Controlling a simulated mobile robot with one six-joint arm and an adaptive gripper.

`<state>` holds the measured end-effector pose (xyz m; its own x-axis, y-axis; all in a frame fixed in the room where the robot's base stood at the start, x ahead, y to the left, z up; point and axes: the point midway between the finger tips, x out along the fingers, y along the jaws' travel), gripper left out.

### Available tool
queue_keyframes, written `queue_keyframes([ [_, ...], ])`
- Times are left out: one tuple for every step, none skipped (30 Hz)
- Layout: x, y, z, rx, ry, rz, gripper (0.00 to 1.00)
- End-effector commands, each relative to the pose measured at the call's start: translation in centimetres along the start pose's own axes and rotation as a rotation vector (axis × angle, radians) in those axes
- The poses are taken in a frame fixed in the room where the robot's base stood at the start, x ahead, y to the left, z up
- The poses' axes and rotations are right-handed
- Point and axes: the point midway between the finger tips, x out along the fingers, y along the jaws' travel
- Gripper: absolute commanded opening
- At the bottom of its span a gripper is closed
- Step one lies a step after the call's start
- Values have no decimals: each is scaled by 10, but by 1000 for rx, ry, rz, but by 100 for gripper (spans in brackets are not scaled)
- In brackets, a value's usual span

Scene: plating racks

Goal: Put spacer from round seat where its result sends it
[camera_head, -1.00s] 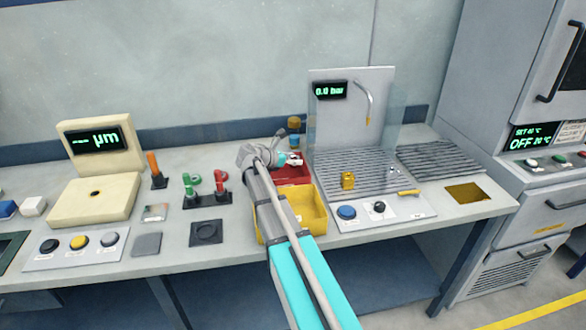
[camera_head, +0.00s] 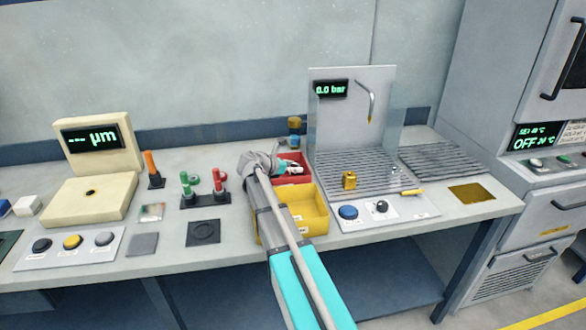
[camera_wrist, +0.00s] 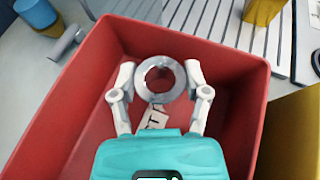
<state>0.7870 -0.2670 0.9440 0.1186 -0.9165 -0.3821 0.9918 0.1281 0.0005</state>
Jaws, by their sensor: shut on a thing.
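The spacer (camera_wrist: 142,89) is a silvery metal ring. In the wrist view it is between the fingertips of my gripper (camera_wrist: 160,80), which is shut on it. My gripper also shows in the head view (camera_head: 287,167), at the red bin (camera_head: 305,177). The ring is over the inside of the red bin, whose wall shows in the wrist view (camera_wrist: 75,105). A paper label lies below the ring, partly hidden. I cannot tell how high the ring is above the bin floor. The dark round seat (camera_head: 203,233) is empty, left of my arm.
A yellow bin (camera_head: 314,208) stands in front of the red bin. A slatted rinse station (camera_head: 350,175) with a brass block (camera_head: 349,180) is at right. The µm gauge (camera_head: 75,200) is at left.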

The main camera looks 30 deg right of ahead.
Motion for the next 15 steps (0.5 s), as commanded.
queue_keyframes([
  [0, 0, 0, 0, -1, 0, 0],
  [0, 0, 0, 0, -1, 0, 0],
  [1, 0, -1, 0, -1, 0, 0],
  [1, 0, -2, 0, -1, 0, 0],
  [2, 0, -3, 0, -1, 0, 0],
  [2, 0, -4, 0, -1, 0, 0],
  [2, 0, -4, 0, -1, 0, 0],
  [2, 0, -5, 0, -1, 0, 0],
  [3, 0, -6, 0, -1, 0, 0],
  [3, 0, -6, 0, -1, 0, 0],
  [3, 0, -7, 0, -1, 0, 0],
  [4, 0, -8, 0, -1, 0, 0],
  [4, 0, -8, 0, -1, 0, 0],
  [4, 0, -9, 0, -1, 0, 0],
  [4, 0, -10, 0, -1, 0, 0],
])
